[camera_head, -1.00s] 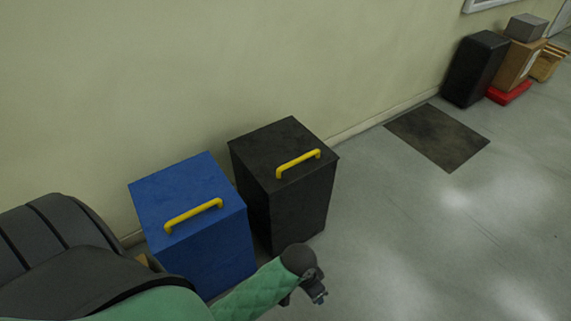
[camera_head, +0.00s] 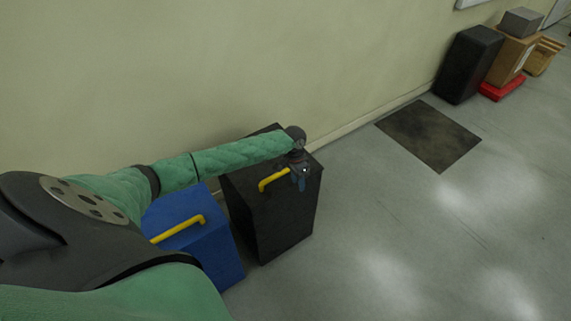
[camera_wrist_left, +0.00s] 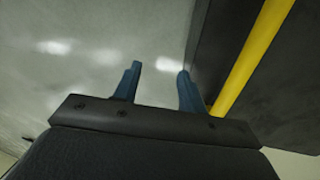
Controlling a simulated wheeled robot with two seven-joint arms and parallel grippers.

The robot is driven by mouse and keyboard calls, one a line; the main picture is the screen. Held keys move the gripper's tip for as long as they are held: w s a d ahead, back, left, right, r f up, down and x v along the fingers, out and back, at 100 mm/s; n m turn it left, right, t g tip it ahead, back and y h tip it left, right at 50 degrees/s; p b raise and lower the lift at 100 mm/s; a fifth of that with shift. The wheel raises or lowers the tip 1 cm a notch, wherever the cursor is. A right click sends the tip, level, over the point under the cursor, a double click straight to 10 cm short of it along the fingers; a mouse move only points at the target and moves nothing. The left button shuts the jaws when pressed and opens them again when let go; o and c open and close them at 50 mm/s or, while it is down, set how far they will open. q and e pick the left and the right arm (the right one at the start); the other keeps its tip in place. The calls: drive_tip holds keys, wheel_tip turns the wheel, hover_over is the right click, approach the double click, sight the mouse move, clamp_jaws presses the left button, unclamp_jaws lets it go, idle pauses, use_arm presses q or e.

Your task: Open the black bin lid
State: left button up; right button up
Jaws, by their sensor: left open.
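The black bin (camera_head: 283,222) stands against the wall with its lid closed. A yellow handle (camera_head: 268,183) runs across the lid. My left arm reaches over the blue bin to the black one. My left gripper (camera_head: 301,182) is above the lid, near the right end of the handle. In the left wrist view the two blue fingers (camera_wrist_left: 157,82) are apart with nothing between them. There the yellow handle (camera_wrist_left: 253,55) passes just right of the right finger, outside the jaws. I cannot tell whether they touch. My right gripper is not in view.
A blue bin (camera_head: 215,253) with a yellow handle (camera_head: 180,229) stands left of the black bin, partly hidden by my arm. A dark mat (camera_head: 430,135) lies on the floor. A black box (camera_head: 468,65) and cartons stand farther back. The floor at right is clear.

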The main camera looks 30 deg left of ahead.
use_arm(q)
drive_tip(key=n, duration=0.1)
approach(286, 169)
drive_tip(key=f, duration=0.1)
drive_tip(key=p, duration=0.1)
drive_tip(key=shift+p+x, duration=1.2)
drive_tip(key=shift+x, duration=2.7)
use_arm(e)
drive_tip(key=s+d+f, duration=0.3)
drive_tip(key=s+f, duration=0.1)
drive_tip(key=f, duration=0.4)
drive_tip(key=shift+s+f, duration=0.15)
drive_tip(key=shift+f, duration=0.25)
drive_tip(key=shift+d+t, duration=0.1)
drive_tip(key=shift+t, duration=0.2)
use_arm(q)
drive_tip(key=shift+c, duration=0.2)
drive_tip(key=c, duration=0.7)
clamp_jaws()
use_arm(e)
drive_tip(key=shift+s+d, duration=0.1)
